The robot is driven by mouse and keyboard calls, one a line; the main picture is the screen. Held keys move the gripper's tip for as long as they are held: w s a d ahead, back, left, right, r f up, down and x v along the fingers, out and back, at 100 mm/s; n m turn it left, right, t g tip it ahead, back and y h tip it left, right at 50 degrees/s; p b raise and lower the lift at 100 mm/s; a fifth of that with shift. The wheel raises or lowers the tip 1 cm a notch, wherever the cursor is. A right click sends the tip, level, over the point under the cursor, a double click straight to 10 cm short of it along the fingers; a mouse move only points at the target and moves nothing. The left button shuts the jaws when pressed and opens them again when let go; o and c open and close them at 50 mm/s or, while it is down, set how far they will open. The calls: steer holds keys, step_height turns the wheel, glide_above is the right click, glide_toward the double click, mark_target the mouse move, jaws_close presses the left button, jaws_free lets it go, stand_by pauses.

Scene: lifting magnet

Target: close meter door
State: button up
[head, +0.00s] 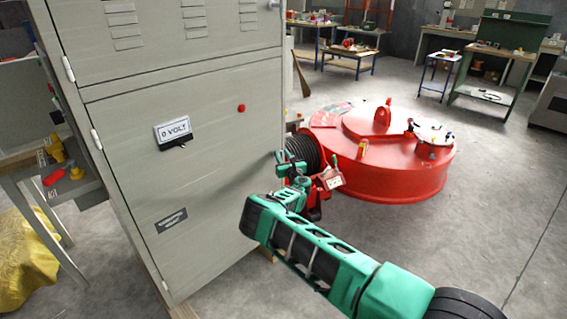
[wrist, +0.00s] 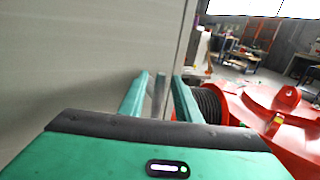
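The grey metal cabinet's lower door (head: 205,165) carries a "0 VOLT" plate, a red button and a dark label. Its hinges are on the left, and it looks flush or nearly so with the cabinet; I cannot tell if a small gap remains. My gripper (head: 288,168) is at the door's right edge, about mid-height. In the wrist view the gripper's fingers (wrist: 160,90) stand apart beside the door's face (wrist: 85,70). A narrow grey strip shows between them; I cannot tell if it is a handle or the cabinet edge. No handle of this door is clearly visible.
A large red lifting magnet (head: 400,175) with a black coiled cable (head: 304,152) stands right of the cabinet, close behind my gripper. A shelf with yellow and red items (head: 76,173) is at left. Workbenches (head: 490,65) stand at the back. The floor at right is clear.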

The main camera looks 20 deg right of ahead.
steer(key=s, duration=1)
steer(key=shift+d, duration=0.3)
steer(key=shift+f, duration=0.1)
